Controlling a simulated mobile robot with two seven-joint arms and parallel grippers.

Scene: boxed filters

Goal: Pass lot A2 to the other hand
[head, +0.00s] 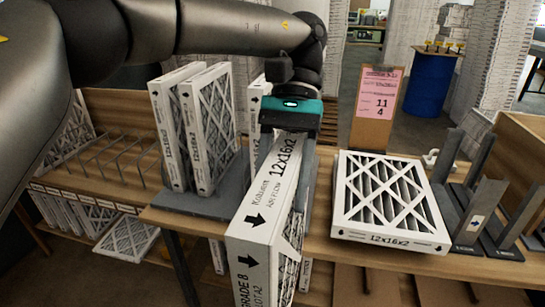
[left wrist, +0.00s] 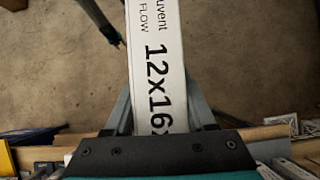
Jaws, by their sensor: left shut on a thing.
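The lot A2 filter (head: 256,222) is a white-framed boxed filter marked "12x16x2", "GRADE 8" and "LOT A2", with black arrows on its edge. My left gripper (head: 288,150) is shut on it from the far end. The filter stands on its narrow side in the jaws and juts out past the table's front edge towards me. In the left wrist view, the filter's printed edge (left wrist: 158,55) runs between the two fingers (left wrist: 160,112). Its lower part is cut off in the head view.
Two filters (head: 203,130) stand upright in a grey rack left of the held one. Another filter (head: 388,200) lies flat on the table at right, beside grey upright dividers (head: 470,215). More filters (head: 75,210) fill a lower left shelf.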

